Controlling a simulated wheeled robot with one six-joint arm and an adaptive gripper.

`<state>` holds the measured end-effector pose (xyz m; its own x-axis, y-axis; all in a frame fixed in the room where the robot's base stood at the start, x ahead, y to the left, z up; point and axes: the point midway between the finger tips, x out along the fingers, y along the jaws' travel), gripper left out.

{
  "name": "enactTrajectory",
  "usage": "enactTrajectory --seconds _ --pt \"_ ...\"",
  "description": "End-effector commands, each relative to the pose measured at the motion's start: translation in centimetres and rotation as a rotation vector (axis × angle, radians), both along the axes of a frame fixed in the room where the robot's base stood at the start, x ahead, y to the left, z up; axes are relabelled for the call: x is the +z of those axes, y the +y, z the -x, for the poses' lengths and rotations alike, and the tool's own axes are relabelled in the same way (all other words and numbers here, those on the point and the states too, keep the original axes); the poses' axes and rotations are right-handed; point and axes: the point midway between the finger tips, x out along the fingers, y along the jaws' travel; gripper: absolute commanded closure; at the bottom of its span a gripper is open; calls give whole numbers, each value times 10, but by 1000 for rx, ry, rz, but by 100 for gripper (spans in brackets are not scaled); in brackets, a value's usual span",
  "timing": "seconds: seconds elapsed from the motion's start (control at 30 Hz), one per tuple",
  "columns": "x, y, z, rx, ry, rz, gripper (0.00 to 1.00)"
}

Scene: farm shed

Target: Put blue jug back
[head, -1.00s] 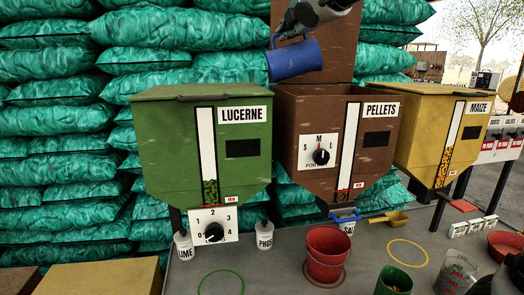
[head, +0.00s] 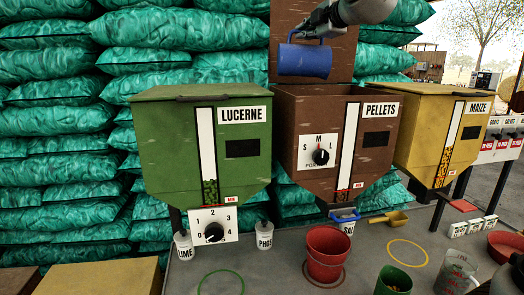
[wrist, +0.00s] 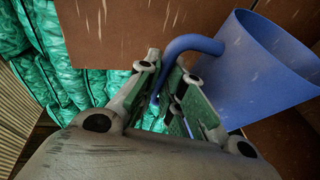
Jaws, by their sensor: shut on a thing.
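The blue jug (head: 304,60) hangs in the air above the open brown PELLETS hopper (head: 335,110), in front of its raised brown lid. My gripper (head: 322,32) is at the jug's upper side and is shut on its handle. In the wrist view the fingers (wrist: 172,105) close around the blue handle, and the jug (wrist: 262,65) shows to the right.
A green ring (head: 221,284) and a yellow ring (head: 408,253) mark the bench. A red bucket (head: 327,255) stands on a reddish ring, a green cup (head: 394,280) and a clear jug (head: 458,270) nearby. LUCERNE (head: 200,150) and MAIZE (head: 425,130) hoppers flank the brown one.

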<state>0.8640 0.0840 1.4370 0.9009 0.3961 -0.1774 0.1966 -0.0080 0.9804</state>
Motion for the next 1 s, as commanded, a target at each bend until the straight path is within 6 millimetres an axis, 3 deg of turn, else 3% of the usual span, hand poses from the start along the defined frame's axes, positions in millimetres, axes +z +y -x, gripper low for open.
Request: enactTrajectory --seconds 0.47,1.0 --pt "11 -25 -1 -2 0 -172 100" --pt "16 -69 -2 -2 8 -466 100"
